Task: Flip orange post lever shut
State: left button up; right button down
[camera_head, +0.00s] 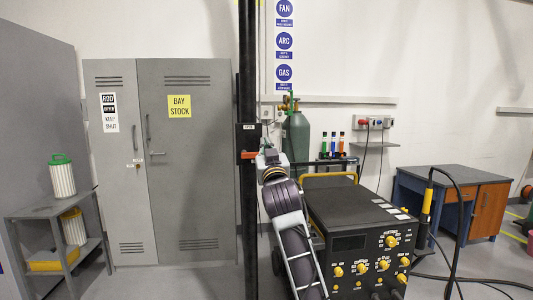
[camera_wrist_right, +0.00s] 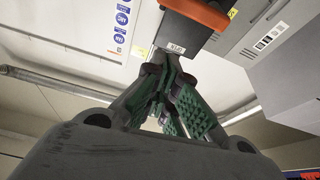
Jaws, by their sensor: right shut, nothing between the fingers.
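The orange lever (camera_head: 249,155) sticks out sideways from a dark box (camera_head: 246,131) on the tall black post (camera_head: 247,75). The lever lies roughly level, below a small white label on the box. In the right wrist view the orange lever (camera_wrist_right: 202,12) crosses the top, beside the dark box (camera_wrist_right: 184,38). My right gripper (camera_head: 268,159) is just right of the lever; its tips are small and partly hidden by my arm. In the wrist view my right gripper (camera_wrist_right: 163,62) is shut and empty, its fingertips close to the box's lower end. Contact cannot be told. My left gripper is not in view.
A black welding machine (camera_head: 360,225) stands right of the post, with a green gas cylinder (camera_head: 297,137) behind it. A grey locker (camera_head: 190,220) stands behind the post on the left. A shelf (camera_head: 50,212) is far left and a workbench (camera_head: 455,190) far right.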

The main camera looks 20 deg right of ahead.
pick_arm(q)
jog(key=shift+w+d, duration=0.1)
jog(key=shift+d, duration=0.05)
pick_arm(e)
jog(key=shift+v, duration=0.85)
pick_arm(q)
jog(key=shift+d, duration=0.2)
